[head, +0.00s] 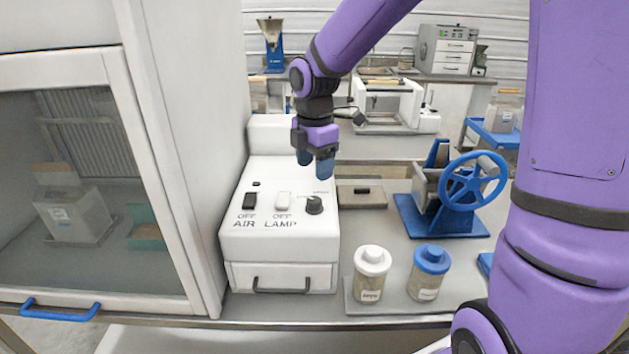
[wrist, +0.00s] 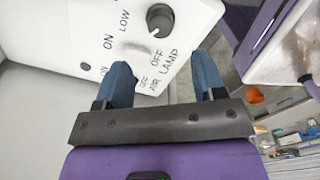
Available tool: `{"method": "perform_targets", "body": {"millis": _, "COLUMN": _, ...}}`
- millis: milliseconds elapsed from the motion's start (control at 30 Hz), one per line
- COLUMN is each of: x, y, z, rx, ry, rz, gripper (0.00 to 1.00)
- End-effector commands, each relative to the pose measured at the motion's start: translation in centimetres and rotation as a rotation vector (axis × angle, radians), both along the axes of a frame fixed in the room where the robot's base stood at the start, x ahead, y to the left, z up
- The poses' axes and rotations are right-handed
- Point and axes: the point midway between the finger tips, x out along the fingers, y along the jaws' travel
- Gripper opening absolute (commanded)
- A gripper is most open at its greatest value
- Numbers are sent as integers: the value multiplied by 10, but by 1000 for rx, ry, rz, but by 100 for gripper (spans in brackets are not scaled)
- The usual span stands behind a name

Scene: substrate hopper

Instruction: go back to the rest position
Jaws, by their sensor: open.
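My gripper (head: 317,165) is open and empty, with its blue fingers pointing down over the back of the white control box (head: 265,277). In the wrist view my gripper (wrist: 165,85) shows its two blue fingers apart, with nothing between them. The control box also fills the top of the wrist view (wrist: 75,25). Its top carries a black AIR switch (head: 250,201), a white LAMP switch (head: 283,200) and a dark round knob (head: 314,205). The fingers appear above the box, just behind the knob; I cannot tell the exact gap.
A glass-fronted cabinet (head: 160,170) with a blue handle (head: 60,310) stands at the left. Right of the box are a white-lidded jar (head: 371,274), a blue-lidded jar (head: 428,273) and a blue handwheel device (head: 470,182). A white machine (head: 390,105) stands behind.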

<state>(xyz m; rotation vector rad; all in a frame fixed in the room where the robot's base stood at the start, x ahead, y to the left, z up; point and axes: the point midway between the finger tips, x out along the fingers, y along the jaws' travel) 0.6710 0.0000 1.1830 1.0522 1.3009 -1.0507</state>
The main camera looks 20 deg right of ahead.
Motion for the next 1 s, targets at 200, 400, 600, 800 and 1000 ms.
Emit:
{"method": "perform_targets", "body": {"millis": 200, "x": 0, "y": 0, "z": 13, "rx": 0, "ry": -1, "rz": -1, "gripper": 63}}
{"method": "perform_targets", "body": {"millis": 400, "x": 0, "y": 0, "z": 13, "rx": 0, "ry": 0, "rz": 0, "gripper": 63}}
{"method": "perform_targets", "body": {"millis": 600, "x": 0, "y": 0, "z": 13, "rx": 0, "ry": 0, "rz": 0, "gripper": 63}}
{"method": "perform_targets", "body": {"millis": 800, "x": -8, "y": -3, "z": 22, "rx": -13, "ry": -17, "rz": -62, "gripper": 63}}
{"method": "perform_targets", "body": {"millis": 1000, "x": -42, "y": -14, "z": 55, "rx": -41, "ry": -96, "rz": -333, "gripper": 63}}
